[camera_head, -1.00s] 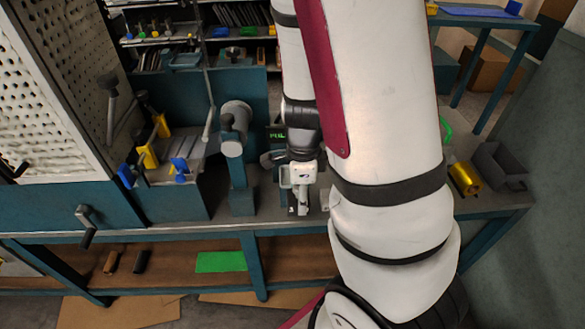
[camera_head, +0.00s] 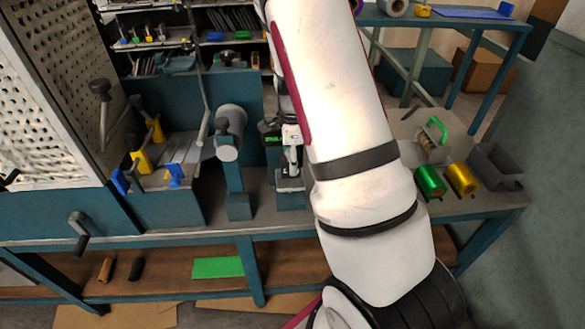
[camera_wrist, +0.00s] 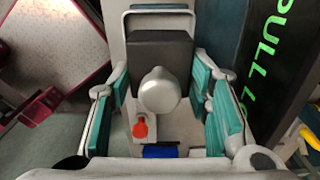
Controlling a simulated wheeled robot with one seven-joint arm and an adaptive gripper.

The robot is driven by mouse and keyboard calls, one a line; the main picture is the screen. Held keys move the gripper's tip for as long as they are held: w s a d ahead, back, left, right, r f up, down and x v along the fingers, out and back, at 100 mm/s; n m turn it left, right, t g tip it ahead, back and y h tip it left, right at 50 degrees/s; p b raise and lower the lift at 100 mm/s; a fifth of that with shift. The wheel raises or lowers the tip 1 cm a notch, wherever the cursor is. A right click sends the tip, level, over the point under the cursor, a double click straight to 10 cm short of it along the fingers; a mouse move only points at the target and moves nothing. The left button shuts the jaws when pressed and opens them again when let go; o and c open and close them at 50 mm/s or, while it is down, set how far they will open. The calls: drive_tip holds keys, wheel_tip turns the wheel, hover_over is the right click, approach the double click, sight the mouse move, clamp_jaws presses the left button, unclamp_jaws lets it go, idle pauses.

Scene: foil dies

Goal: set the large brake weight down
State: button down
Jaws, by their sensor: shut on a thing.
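In the wrist view, the large brake weight (camera_wrist: 160,92) looks like a dark block with a rounded grey knob. It lies between the two teal-padded fingers of my gripper (camera_wrist: 162,72), which is shut on it. In the head view, my gripper (camera_head: 291,160) points down over a small grey platform (camera_head: 290,182) on a teal stand at the middle of the bench. The weight is too small there to tell apart from the fingers. I cannot tell whether its underside touches the platform.
A teal post with a grey roller (camera_head: 229,148) stands close left of my gripper. A dark panel with green lettering (camera_wrist: 272,60) is close on the right in the wrist view. Green (camera_head: 430,182) and gold (camera_head: 463,178) rolls and a grey bin (camera_head: 495,167) stand at the bench's right end.

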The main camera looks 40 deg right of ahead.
drive_tip(key=shift+f, duration=1.65)
drive_tip(key=shift+f, duration=0.1)
